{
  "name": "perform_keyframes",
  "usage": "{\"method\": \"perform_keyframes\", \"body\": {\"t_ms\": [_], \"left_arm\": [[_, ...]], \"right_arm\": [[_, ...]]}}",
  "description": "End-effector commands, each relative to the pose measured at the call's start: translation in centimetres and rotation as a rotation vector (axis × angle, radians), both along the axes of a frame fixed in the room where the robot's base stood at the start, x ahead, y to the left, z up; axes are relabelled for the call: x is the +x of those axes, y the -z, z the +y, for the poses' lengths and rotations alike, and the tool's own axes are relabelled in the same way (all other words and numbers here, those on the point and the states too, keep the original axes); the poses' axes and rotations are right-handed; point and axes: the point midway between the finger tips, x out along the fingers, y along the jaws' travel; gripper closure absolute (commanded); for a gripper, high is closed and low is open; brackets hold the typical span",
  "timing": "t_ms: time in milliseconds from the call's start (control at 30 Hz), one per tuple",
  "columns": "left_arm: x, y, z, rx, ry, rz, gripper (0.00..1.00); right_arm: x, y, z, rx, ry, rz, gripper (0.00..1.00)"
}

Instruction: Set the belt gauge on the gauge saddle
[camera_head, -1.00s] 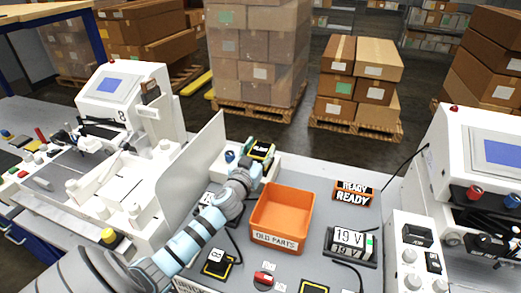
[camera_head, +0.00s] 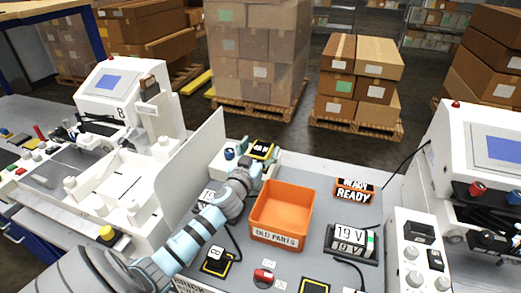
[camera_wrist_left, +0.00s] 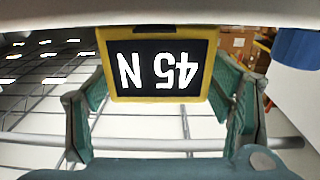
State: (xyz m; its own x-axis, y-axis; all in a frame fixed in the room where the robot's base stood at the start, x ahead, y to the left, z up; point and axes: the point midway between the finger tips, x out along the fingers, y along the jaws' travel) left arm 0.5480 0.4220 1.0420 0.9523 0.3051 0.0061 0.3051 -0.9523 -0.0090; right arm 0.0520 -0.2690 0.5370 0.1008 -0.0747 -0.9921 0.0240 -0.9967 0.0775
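The belt gauge (camera_head: 262,150) is a small yellow-framed block with a black display, at the far edge of the grey bench in the head view. In the left wrist view the gauge (camera_wrist_left: 159,63) reads "45 N" upside down and fills the space between my fingers. My left gripper (camera_head: 250,166) reaches it from the near side; its green fingers (camera_wrist_left: 160,100) stand against both sides of the gauge. I cannot tell whether the gauge rests on anything below. I cannot make out the gauge saddle for certain. My right gripper is not in view.
An orange "OLD PARTS" bin (camera_head: 281,216) stands just right of my left arm. A blue knob (camera_head: 230,153) is close left of the gauge. An upright pale panel (camera_head: 190,165) borders the left. A "19 V" meter (camera_head: 351,243) and "READY" sign (camera_head: 354,191) are on the right.

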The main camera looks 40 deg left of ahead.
Motion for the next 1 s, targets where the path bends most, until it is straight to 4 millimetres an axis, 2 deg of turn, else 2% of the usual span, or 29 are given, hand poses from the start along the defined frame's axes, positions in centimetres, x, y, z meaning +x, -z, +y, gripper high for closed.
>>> {"method": "perform_keyframes", "body": {"t_ms": [267,367,600,700,1000], "left_arm": [[0.0,-0.3,0.0,-0.001,-0.001,-0.001,0.26],[0.0,-1.9,0.1,0.002,-0.001,-0.005,0.26],[0.0,-7.8,0.0,0.001,0.002,-0.003,0.26],[0.1,-9.4,0.0,0.001,0.0,-0.003,0.26],[0.0,-10.0,0.0,0.0,0.0,0.001,0.26]], "right_arm": [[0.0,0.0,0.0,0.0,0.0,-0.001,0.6],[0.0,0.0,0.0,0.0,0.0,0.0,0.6],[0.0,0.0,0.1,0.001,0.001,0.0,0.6],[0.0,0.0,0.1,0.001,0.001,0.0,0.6],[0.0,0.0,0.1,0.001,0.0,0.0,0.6]]}}
